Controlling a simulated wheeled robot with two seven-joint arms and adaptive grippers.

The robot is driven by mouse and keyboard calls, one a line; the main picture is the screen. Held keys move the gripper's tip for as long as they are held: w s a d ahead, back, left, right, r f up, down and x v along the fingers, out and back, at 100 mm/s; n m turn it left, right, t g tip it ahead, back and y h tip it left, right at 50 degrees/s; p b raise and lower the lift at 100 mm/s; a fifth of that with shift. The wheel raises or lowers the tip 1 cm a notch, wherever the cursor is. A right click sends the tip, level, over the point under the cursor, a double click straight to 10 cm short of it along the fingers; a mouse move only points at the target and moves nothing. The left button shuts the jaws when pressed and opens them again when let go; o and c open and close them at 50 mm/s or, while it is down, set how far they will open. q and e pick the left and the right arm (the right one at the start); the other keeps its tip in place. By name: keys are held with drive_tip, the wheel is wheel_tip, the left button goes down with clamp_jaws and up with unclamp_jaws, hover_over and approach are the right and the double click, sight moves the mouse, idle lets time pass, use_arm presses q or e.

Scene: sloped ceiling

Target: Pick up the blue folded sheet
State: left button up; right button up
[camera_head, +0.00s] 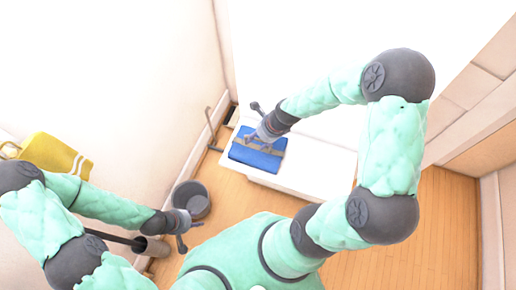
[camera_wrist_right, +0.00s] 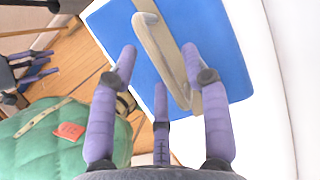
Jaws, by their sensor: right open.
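The blue folded sheet (camera_head: 252,157) lies flat on the corner of a white surface. A beige band with a raised loop runs across it, and the sheet also shows in the right wrist view (camera_wrist_right: 222,50). My right gripper (camera_head: 263,140) is over the sheet. In the right wrist view my right gripper (camera_wrist_right: 160,62) is open, with its fingers spread around the beige loop (camera_wrist_right: 165,50). Whether any finger touches the sheet cannot be told. My left gripper (camera_head: 182,231) is far from the sheet, at the lower left; its fingers are too small to judge.
The white surface (camera_head: 310,180) under the sheet stands against a white wall. A grey bucket (camera_head: 192,200) is on the wooden floor near my left gripper. A yellow item (camera_head: 50,153) is at the far left. Floor (camera_head: 400,262) at the lower right is clear.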

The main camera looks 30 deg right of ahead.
drive_tip(key=shift+x, duration=0.8)
drive_tip(key=shift+f, duration=0.2)
clamp_jaws()
